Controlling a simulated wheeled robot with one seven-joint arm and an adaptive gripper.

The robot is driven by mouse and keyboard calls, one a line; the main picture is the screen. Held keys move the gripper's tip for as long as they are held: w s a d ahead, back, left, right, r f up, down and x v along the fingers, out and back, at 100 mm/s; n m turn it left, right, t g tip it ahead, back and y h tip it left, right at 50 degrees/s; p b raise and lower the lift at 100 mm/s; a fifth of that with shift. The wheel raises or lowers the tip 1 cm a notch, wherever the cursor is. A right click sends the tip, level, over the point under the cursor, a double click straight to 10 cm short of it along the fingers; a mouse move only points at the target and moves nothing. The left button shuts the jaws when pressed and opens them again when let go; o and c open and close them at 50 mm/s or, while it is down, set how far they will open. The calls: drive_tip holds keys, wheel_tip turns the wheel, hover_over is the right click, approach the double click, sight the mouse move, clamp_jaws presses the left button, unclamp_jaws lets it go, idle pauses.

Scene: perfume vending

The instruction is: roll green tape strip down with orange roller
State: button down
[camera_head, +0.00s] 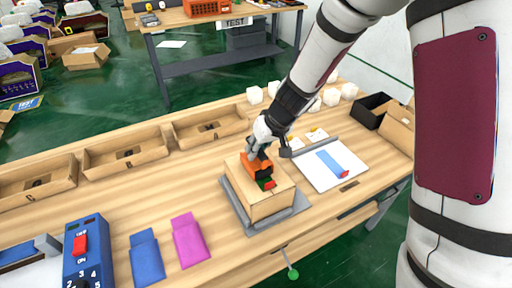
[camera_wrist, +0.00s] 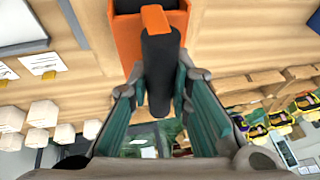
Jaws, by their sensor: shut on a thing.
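My gripper (camera_head: 259,149) is above a closed cardboard box (camera_head: 262,207) in the middle of the workbench. In the wrist view its fingers are shut around the black handle of the orange roller (camera_wrist: 124,37). In the head view the orange roller (camera_head: 256,167) is low at the box's top; whether it touches cannot be told. A short green tape strip (camera_head: 265,183) with a red end shows on the box top just in front of the roller. The rest of the strip is hidden by the roller and gripper.
The box stands on a grey plate (camera_head: 243,223). A white board (camera_head: 318,177) with a blue strip is to its right. Open cardboard trays (camera_head: 128,157) line the back left. A pink pouch (camera_head: 190,240) and a blue pouch (camera_head: 146,258) lie front left. White cubes (camera_head: 331,97) stand behind.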

drive_tip(key=shift+s+d, duration=0.1)
drive_tip(key=shift+s, duration=0.05)
drive_tip(key=shift+s+d, duration=0.1)
drive_tip(key=shift+s, duration=0.2)
drive_tip(key=shift+w+b, duration=0.2)
drive_tip(key=shift+b, duration=0.1)
drive_tip(key=shift+w+a, duration=0.25)
drive_tip(key=shift+w, duration=0.05)
drive_tip(key=shift+w+a, duration=0.1)
drive_tip(key=shift+w, duration=0.15)
drive_tip(key=shift+w+a, duration=0.1)
drive_tip(key=shift+w, duration=0.15)
drive_tip(key=shift+r+p, duration=0.9)
drive_tip(key=shift+r, duration=0.35)
drive_tip(key=shift+r+p, duration=1.15)
drive_tip(key=shift+r, duration=1.15)
